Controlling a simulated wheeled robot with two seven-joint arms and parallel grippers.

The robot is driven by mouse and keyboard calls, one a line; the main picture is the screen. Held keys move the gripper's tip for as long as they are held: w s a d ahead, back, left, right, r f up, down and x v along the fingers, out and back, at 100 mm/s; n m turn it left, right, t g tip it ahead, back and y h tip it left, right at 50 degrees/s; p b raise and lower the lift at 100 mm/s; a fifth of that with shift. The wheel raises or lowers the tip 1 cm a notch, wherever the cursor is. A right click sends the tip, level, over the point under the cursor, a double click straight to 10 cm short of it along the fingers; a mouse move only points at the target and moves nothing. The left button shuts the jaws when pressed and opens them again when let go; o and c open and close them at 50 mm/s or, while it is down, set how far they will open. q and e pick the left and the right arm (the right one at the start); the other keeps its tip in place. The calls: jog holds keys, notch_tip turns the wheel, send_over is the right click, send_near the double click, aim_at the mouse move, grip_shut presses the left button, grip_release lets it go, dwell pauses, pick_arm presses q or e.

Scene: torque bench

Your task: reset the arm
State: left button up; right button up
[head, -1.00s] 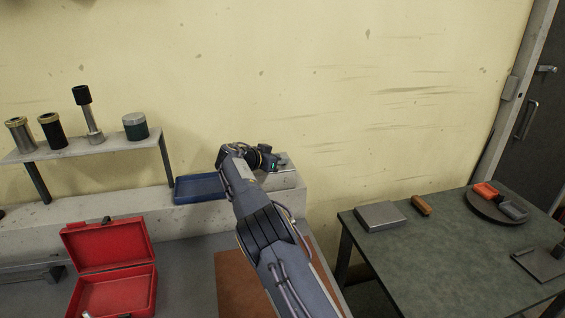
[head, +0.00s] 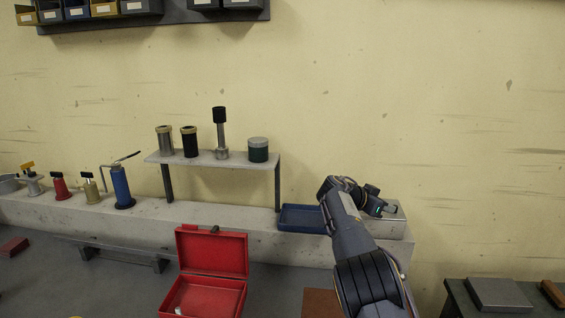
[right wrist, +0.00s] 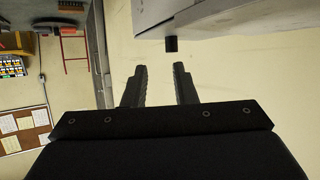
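My right arm reaches in from the lower right of the head view. Its gripper (head: 384,210) is at the right end of the concrete ledge, by a grey box (head: 396,228); its fingers are too small to read there. In the right wrist view the two dark fingers of the right gripper (right wrist: 160,82) stand apart with nothing between them. A pale grey block with a black stub (right wrist: 171,44) shows just beyond the fingertips, apart from them. My left gripper is in neither view.
A blue tray (head: 302,219) lies left of my right arm. An open red case (head: 212,255) stands in front of the ledge. A raised shelf (head: 215,160) holds several cylinders. Oil cans, including a blue one (head: 122,188), stand at left. A green-grey table is at lower right.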

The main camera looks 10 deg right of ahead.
jog(key=s+d+f+n+g+y, duration=0.1)
jog(key=s+d+y, duration=0.25)
jog(key=s, duration=0.45)
jog(key=s+d+f+n+y, duration=0.1)
jog(key=s+d+y, duration=0.25)
jog(key=s, duration=0.45)
jog(key=s+a+f+n+t+y, duration=0.1)
jog(key=s+a+n+y, duration=0.3)
jog(key=s+a, duration=0.8)
jog(key=s+a+f+n+t+y, duration=0.1)
jog(key=s+a+f+n+y, duration=0.2)
jog(key=s+a, duration=0.9)
jog(key=s+n+y, duration=0.2)
jog(key=s+n, duration=0.1)
jog(key=s, duration=0.5)
jog(key=shift+s+a+f+n+t, duration=0.15)
jog(key=shift+s+a+n+t, duration=0.1)
jog(key=shift+s+n+t, duration=0.05)
